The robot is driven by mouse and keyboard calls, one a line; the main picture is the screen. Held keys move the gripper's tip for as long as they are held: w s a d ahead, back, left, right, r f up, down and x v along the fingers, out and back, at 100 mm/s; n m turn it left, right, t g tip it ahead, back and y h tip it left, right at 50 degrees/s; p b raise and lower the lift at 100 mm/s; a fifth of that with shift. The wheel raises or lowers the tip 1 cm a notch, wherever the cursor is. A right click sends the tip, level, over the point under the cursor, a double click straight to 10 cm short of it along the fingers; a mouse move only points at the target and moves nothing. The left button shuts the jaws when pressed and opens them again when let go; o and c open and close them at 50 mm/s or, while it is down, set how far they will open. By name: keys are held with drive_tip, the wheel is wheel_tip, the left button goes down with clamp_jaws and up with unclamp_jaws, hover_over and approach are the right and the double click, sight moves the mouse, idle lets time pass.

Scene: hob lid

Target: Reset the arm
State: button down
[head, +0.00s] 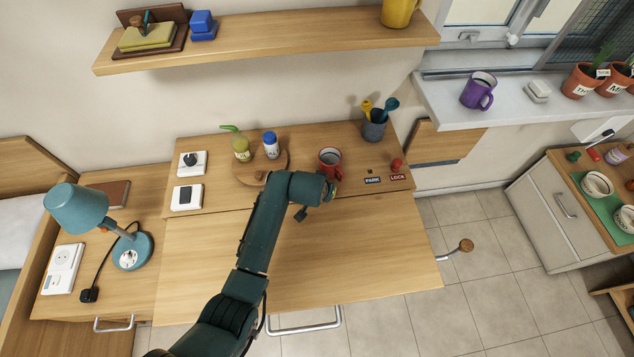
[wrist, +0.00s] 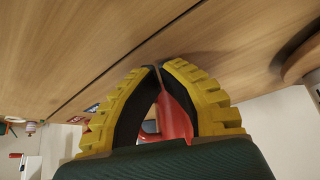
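My arm reaches over the wooden desk (head: 370,240) to its back edge in the head view. My gripper (head: 334,188) is at the near side of a red mug (head: 329,157), which looks upright with a dark inside. In the wrist view the yellow and black fingers of my gripper (wrist: 160,69) come together at their tips. A narrow red part of the mug (wrist: 176,115) shows between them, and they look shut on it. The rest of the mug is hidden behind the fingers there. Whether its base touches the desk is hard to tell.
A round board (head: 247,176) with two bottles stands left of the mug. A utensil cup (head: 375,128) is behind it to the right. PARK (head: 373,180) and LOCK (head: 398,177) labels and a red knob (head: 397,164) lie to its right. A shelf (head: 270,38) hangs above. The desk's front is clear.

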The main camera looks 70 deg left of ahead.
drive_tip(key=p+v, duration=0.2)
drive_tip(key=v, duration=0.8)
drive_tip(key=shift+s+d+p, duration=0.15)
drive_tip(key=shift+d+p, duration=0.1)
drive_tip(key=shift+p, duration=0.05)
